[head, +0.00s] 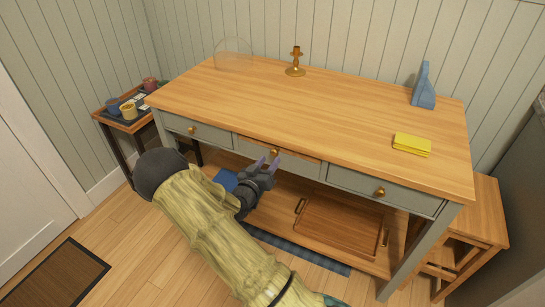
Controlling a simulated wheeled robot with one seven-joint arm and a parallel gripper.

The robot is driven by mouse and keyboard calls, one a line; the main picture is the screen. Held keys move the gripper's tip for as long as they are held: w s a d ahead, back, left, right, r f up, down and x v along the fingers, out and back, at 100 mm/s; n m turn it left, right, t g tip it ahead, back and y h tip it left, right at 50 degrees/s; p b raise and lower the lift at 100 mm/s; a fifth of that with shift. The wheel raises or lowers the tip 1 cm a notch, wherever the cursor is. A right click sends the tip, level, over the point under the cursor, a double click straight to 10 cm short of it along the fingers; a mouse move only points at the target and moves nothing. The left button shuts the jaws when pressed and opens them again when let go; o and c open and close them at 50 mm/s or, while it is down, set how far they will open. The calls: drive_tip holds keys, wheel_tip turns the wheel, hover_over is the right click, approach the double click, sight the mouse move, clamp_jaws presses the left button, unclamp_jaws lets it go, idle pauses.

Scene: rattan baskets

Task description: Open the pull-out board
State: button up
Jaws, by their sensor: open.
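The pull-out board (298,154) shows as a thin strip of warm wood under the front edge of the tabletop, above the grey middle drawer (308,167). A brass knob (274,153) sits at the middle of this section; I cannot tell whether it is on the board or the drawer. My gripper and arm hide part of the drawer front.
The wooden tabletop (290,105) holds a brass candlestick (296,63), a glass dome (233,54), a blue object (424,88) and yellow cloth (412,144). A side table with cups (128,110) stands left, a wooden stool (480,215) right. A tray (340,228) lies on the lower shelf.

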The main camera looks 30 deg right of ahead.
sight(273, 155)
drive_tip(key=shift+x, duration=1.9)
